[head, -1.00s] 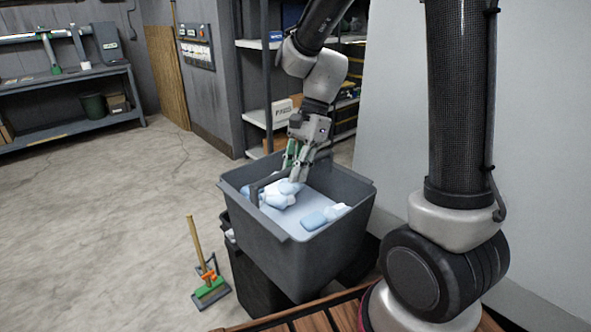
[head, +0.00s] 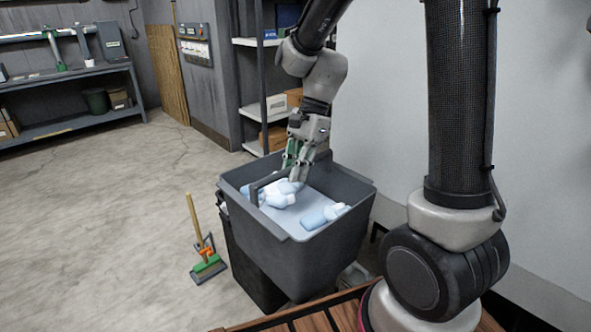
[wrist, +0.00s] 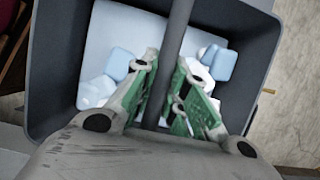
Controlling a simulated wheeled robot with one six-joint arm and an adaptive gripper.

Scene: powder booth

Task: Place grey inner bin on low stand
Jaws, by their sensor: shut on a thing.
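The grey inner bin (head: 330,258) hangs from my gripper (head: 293,174) and looks upright or only slightly tilted. My gripper is shut on its dark bar handle (wrist: 180,32), which passes between the green-padded fingers in the wrist view. Several white and pale blue items (head: 280,194) lie inside on a pale floor. The bin's wall also shows in the wrist view (wrist: 60,50). A black outer container (head: 240,258) stands below and to the left, partly hidden by the bin. I cannot make out the low stand in either view.
A broom-like tool with a green head (head: 207,265) stands on the floor to the left. A grey workbench (head: 80,125) is at the far left and a metal shelf (head: 262,110) stands behind. The concrete floor (head: 120,220) at left is clear.

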